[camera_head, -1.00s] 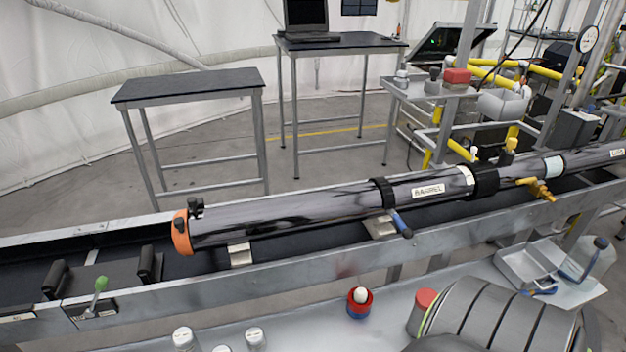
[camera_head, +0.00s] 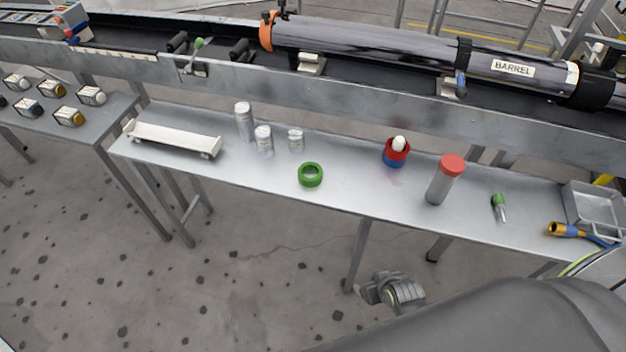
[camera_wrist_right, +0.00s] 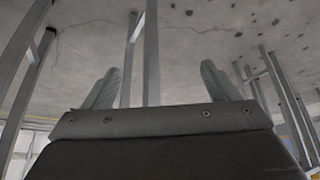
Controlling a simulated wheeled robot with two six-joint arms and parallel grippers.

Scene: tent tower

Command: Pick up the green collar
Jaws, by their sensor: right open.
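The green collar (camera_head: 310,175) is a short, thick ring lying flat near the front edge of the long metal table (camera_head: 270,195) in the head view. Its hole faces up and nothing touches it. In the right wrist view, my right gripper (camera_wrist_right: 160,78) has its two fingers spread wide with nothing between them. The collar is not in that view, which shows floor and metal legs. A grey part of my arm shows low in the head view, below the table and apart from the collar. My left gripper is not in view.
White-grey canisters (camera_head: 264,139) stand behind the collar, and a white tray (camera_head: 172,138) lies left. To the right are a red and blue cup (camera_head: 396,152) holding a white ball and a red-capped cylinder (camera_head: 445,180). The table around the collar is clear.

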